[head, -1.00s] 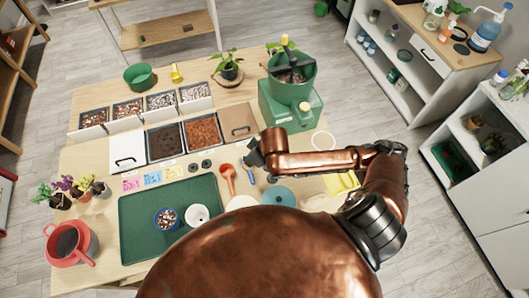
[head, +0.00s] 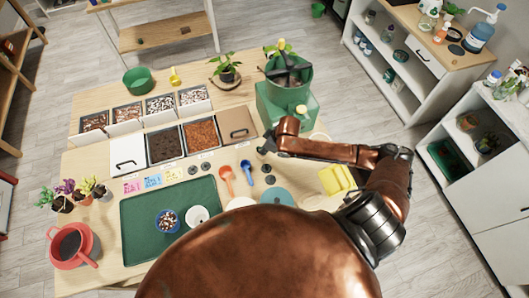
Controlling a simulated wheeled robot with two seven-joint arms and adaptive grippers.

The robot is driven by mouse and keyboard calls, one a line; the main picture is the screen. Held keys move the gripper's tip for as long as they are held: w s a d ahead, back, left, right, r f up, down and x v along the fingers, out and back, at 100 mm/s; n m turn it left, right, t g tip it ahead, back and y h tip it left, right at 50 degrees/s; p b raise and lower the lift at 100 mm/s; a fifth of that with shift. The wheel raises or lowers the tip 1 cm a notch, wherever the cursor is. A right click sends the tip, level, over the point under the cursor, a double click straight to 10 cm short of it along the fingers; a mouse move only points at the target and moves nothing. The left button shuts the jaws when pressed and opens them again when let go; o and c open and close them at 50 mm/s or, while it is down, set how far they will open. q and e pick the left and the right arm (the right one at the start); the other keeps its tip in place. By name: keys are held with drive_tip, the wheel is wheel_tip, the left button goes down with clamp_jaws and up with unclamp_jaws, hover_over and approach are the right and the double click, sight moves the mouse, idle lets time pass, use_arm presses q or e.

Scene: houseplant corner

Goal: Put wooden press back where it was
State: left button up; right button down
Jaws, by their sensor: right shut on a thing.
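My right gripper (head: 267,146) is over the table, to the left of the green pot stand's foot and above the blue scoop. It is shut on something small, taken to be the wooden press. The jaws are small and dark here, and the press itself cannot be made out clearly. My left gripper is not in view.
The green tray (head: 140,237) holds a blue pot (head: 168,221) and a white bowl (head: 197,216). An orange scoop (head: 228,180), a blue scoop (head: 247,173) and dark discs (head: 270,180) lie below the gripper. A green stand (head: 285,112) rises close by.

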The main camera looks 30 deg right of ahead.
drive_tip(key=shift+w+d+f, duration=0.15)
drive_tip(key=shift+f, duration=0.1)
wheel_tip(320, 180, down, 4)
drive_tip(key=shift+w+d+r+p, duration=0.1)
drive_tip(key=shift+d+r+p, duration=0.05)
drive_tip(key=shift+r+p, duration=0.15)
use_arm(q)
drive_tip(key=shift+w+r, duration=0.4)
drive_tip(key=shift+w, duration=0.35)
use_arm(e)
drive_tip(key=shift+f, duration=0.1)
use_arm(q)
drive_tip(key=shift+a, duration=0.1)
use_arm(e)
drive_tip(key=shift+f, duration=0.1)
drive_tip(key=c, duration=2.1)
unclamp_jaws()
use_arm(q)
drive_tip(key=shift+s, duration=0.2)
use_arm(e)
drive_tip(key=v, duration=1.2)
